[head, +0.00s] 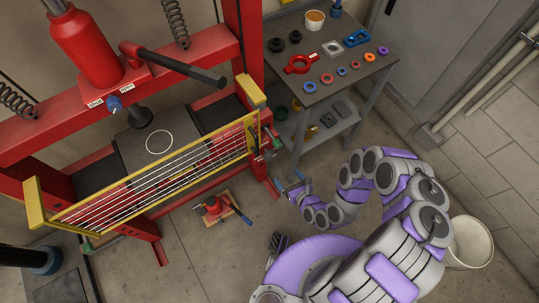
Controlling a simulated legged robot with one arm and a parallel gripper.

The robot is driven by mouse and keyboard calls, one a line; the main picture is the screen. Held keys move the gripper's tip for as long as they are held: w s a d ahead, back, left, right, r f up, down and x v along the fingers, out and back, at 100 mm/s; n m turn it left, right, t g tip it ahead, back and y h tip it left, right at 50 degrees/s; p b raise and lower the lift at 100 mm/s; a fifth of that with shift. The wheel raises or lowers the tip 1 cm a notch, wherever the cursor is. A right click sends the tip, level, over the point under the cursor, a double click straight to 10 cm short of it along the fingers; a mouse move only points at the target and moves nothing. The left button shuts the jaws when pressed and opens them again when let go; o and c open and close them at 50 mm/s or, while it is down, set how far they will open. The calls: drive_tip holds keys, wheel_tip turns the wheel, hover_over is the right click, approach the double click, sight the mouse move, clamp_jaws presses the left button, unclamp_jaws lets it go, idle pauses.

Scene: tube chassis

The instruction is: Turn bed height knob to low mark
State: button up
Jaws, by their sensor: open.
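A red shop press with a yellow-framed barred guard (160,178) fills the left of the head view. Its dark bed (95,180) shows behind the guard. A small dark and green control (272,143) sits at the press's right post; I cannot tell whether it is the bed height knob. A blue knob (114,103) is below the red cylinder. No low mark is readable. My gripper (288,184) is open and empty, at the end of my curled purple and grey arm, below and right of that right-post control and apart from it.
A grey workbench (345,82) with rings, blocks and a cup stands behind, right of the press. A white bucket (470,243) is at the right. Floor between jack and bench is mostly clear.

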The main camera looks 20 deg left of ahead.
sight(271, 158)
drive_tip(key=b+x, duration=0.5)
drive_tip(key=x, duration=1.1)
drive_tip(key=shift+w+a+f, duration=0.15)
drive_tip(key=shift+w+f, duration=0.05)
drive_tip(key=shift+f, duration=0.1)
drive_tip(key=c, duration=1)
drive_tip(key=shift+o, duration=0.2)
drive_tip(key=n+t+h, duration=0.1)
drive_tip(key=n, duration=0.1)
drive_tip(key=n+t, duration=0.1)
drive_tip(key=n, duration=0.1)
drive_tip(key=shift+h, duration=0.4)
drive_tip(key=shift+n+t, duration=1)
drive_tip(key=shift+n, duration=0.6)
drive_tip(key=shift+n+h, duration=0.3)
